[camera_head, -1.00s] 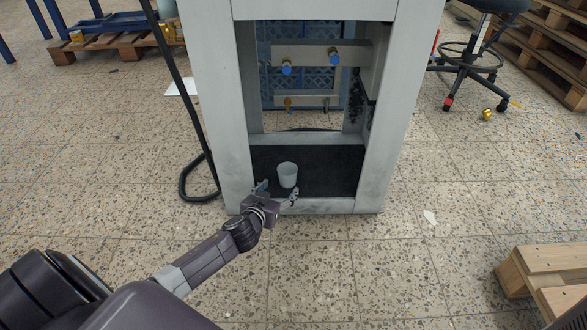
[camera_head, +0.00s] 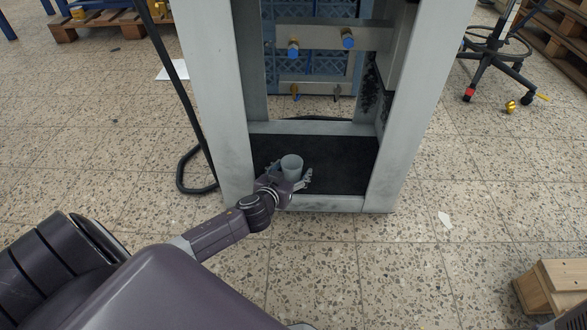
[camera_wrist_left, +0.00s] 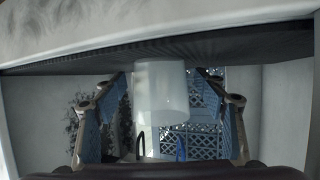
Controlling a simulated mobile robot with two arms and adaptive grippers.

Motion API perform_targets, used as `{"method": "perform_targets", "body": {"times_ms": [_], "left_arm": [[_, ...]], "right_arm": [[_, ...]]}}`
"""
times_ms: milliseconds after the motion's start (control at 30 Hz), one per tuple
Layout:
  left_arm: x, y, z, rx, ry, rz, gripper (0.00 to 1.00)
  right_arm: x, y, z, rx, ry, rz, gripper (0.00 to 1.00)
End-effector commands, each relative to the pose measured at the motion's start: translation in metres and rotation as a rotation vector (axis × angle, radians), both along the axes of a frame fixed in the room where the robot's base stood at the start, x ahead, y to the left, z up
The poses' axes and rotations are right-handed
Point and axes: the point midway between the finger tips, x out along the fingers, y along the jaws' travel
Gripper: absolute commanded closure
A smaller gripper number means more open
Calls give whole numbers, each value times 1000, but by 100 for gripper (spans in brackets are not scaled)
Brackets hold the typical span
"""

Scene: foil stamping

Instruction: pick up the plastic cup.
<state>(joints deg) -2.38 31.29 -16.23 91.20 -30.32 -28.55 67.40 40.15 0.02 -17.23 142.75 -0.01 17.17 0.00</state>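The plastic cup (camera_head: 291,166) is whitish and translucent. It stands upright on the black floor (camera_head: 345,172) of the grey cabinet, near the front. My left gripper (camera_head: 291,172) reaches in over the cabinet's front edge, with its fingers on either side of the cup. In the left wrist view the cup (camera_wrist_left: 161,95) is between the two open fingers (camera_wrist_left: 170,110), with a visible gap on each side. The cup's lower part is partly hidden by the gripper in the head view. My right gripper is not in view.
The cabinet's side posts (camera_head: 405,120) and front sill (camera_head: 335,203) frame the opening.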

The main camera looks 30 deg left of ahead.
Motion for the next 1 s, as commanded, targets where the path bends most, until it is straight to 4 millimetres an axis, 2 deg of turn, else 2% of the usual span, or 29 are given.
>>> {"method": "perform_targets", "body": {"times_ms": [33,300,400,767,1000], "left_arm": [[0,0,0,0,0,0,39],[0,0,0,0,0,0,69],[0,0,0,0,0,0,77],[0,0,1,-1,0,-1,78],[0,0,17,-1,0,-1,78]], "right_arm": [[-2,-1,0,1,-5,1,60],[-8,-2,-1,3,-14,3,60],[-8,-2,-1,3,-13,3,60],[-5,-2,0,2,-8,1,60],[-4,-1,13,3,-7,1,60]]}}
